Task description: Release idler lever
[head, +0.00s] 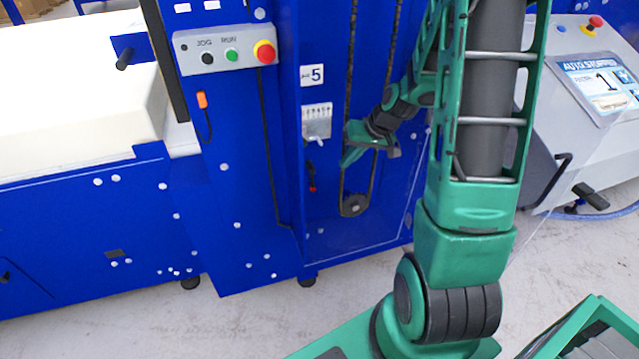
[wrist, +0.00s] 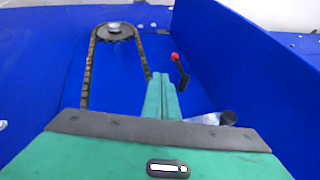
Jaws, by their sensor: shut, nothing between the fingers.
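The idler lever appears to be the small dark lever with a red knob on the blue machine panel, seen in the head view (head: 312,182) and the wrist view (wrist: 181,72). It hangs with the red end low in the head view. My gripper (head: 348,160) is shut and empty, in front of the chain run and to the right of the lever. In the wrist view my gripper (wrist: 160,82) has its fingers together, left of the lever, with a visible gap between them. I cannot tell the depth between them. The chain sprocket (head: 354,204) is below my gripper.
A chain (wrist: 87,75) runs round the sprocket. A grey metal piece (wrist: 215,118) is right of my fingers. A scale plate (head: 317,120) sits above the lever. A control box (head: 225,50) is at upper left. A blue side wall (wrist: 240,60) bounds the recess.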

